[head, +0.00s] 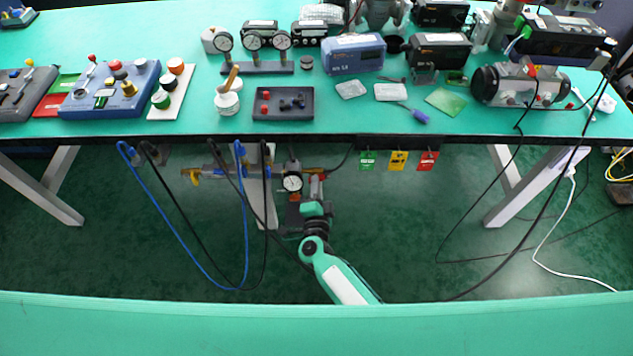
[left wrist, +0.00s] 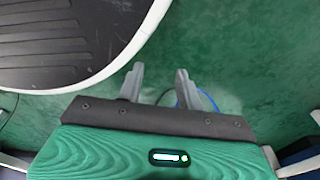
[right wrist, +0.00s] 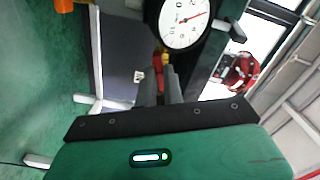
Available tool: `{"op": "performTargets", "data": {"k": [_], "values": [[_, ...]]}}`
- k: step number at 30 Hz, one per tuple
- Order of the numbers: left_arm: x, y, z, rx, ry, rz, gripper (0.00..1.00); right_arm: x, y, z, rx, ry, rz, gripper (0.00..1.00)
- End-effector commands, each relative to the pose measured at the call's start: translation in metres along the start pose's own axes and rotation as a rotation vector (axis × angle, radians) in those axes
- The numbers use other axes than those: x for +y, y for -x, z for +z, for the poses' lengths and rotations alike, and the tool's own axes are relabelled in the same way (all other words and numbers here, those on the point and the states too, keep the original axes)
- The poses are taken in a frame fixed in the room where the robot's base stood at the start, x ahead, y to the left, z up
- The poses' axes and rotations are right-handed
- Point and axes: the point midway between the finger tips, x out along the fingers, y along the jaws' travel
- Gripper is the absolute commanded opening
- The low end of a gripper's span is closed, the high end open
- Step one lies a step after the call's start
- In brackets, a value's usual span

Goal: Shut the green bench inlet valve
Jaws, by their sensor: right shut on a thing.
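A pipe assembly with a round white gauge (head: 292,182) hangs below the bench's front edge in the head view. A yellow lever (head: 191,175) is at its left end. No green valve handle can be made out on it. My right gripper (head: 294,200) is just below the gauge. In the right wrist view, its fingers (right wrist: 159,82) are close together on a small yellow and red part (right wrist: 160,63), mostly hidden between them, just below the gauge (right wrist: 185,22). My left gripper (left wrist: 158,82) is open and empty above the green floor, outside the head view.
Green, yellow and red tags (head: 398,160) hang right of the pipework. A blue hose (head: 190,260) and black cables loop down on the left. The bench top (head: 180,20) carries gauges, a blue meter (head: 354,54) and several instruments. Open floor lies below.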

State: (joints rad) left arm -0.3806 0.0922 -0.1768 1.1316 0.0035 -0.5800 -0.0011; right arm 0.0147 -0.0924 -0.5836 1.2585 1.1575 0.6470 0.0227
Motion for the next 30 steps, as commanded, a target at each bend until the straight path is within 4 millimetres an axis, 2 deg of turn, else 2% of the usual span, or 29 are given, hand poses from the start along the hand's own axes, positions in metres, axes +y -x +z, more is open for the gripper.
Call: {"op": "performTargets", "data": {"k": [6,9,30], "values": [[-0.004,-0.011,0.03,-0.007,-0.006,-0.005,0.36,-0.001,0.001,0.0,-0.001,0.116,0.003,0.0],[-0.005,-0.013,0.038,-0.007,-0.007,-0.006,0.36,0.0,0.001,0.0,-0.001,0.158,0.003,0.0],[-0.004,-0.013,0.043,-0.01,-0.008,-0.005,0.36,0.001,0.001,0.001,-0.001,0.224,0.002,0.0]]}}
